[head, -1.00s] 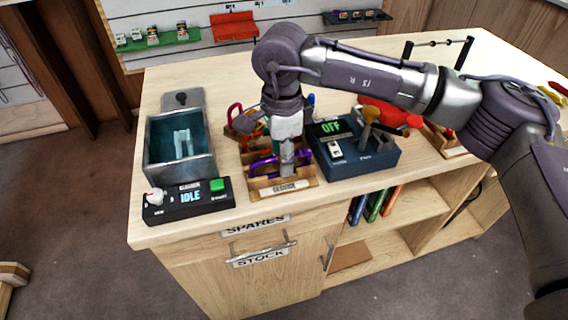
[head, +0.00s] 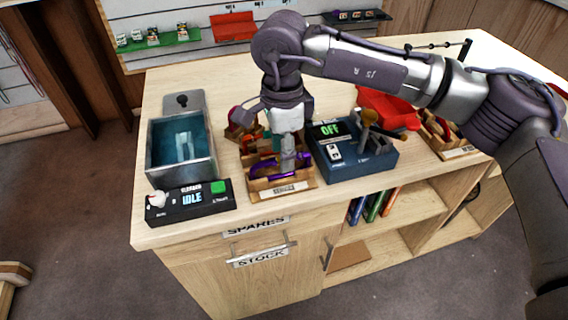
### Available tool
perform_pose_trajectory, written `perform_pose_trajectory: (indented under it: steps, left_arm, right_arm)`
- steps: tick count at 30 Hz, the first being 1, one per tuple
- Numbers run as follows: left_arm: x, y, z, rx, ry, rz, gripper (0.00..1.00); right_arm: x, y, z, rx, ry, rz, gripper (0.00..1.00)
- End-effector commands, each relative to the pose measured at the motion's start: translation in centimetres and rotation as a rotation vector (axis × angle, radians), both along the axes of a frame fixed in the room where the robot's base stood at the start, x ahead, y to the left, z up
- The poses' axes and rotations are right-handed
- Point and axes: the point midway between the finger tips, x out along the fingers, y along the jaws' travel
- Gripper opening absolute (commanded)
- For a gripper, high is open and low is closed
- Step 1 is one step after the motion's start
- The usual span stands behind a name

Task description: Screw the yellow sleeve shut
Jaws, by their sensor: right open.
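A purple carabiner (head: 264,170) lies in the front wooden tray (head: 290,188), partly hidden behind my right gripper. My right gripper (head: 289,168) points down over this tray, open, with its fingertips close to the purple carabiner. Whether the fingers touch it cannot be told. I cannot make out a yellow sleeve; the gripper and its wrist cover much of the tray. A red piece of gear (head: 240,118) shows in the wooden rack just behind. My left gripper is not in view.
A dark blue device reading OFF (head: 352,157), with a lever, stands right of the tray. A red object (head: 385,105) lies behind it.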

Motion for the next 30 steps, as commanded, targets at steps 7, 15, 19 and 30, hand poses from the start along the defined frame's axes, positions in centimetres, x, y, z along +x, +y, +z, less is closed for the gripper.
perform_pose_trajectory:
  steps: [7,15,19,30]
  left_arm:
    - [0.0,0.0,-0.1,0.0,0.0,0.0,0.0]
    - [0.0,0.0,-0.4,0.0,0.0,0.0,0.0]
    - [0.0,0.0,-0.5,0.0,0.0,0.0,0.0]
    - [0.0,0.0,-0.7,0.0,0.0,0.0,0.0]
  right_arm:
    - [-0.1,0.0,-0.1,0.0,0.0,0.0,0.46]
    - [-0.6,-0.2,-0.1,0.001,0.0,0.0,0.46]
    - [-0.9,-0.2,-0.1,0.001,0.0,0.001,0.46]
    - [-1.5,-0.4,0.0,0.001,0.0,-0.001,0.46]
